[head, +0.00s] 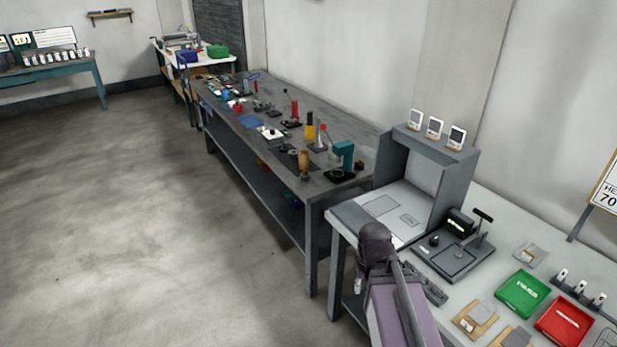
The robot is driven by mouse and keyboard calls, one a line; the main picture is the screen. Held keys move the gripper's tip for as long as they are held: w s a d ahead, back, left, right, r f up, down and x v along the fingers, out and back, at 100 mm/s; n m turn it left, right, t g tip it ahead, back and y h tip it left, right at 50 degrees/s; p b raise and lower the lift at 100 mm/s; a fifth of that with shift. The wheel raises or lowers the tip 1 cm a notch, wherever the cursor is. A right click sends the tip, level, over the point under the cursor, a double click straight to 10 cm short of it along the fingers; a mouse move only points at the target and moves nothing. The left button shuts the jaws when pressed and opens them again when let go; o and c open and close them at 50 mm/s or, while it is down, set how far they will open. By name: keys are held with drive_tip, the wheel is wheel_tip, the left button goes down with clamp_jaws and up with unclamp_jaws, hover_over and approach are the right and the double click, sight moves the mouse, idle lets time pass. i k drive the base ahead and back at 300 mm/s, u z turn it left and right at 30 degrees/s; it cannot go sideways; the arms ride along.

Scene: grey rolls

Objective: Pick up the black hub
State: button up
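I cannot single out the black hub with certainty. A small black round part (435,240) sits on the dark flat fixture (457,257) on the near right bench. Dark round pieces (340,176) also lie at the near end of the long grey bench, by a teal press (344,154). These are too small to identify. My arm, with a dark joint and a pale purple link, rises at the bottom centre over the near bench's front edge. I cannot make out my gripper's fingers.
The long bench (225,118) holds many small tools. The floor at left is clear.

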sight(360, 165)
drive_tip(key=k, duration=0.65)
drive_tip(key=u, duration=0.7)
drive_tip(key=i, duration=2.1)
drive_tip(key=z, duration=0.7)
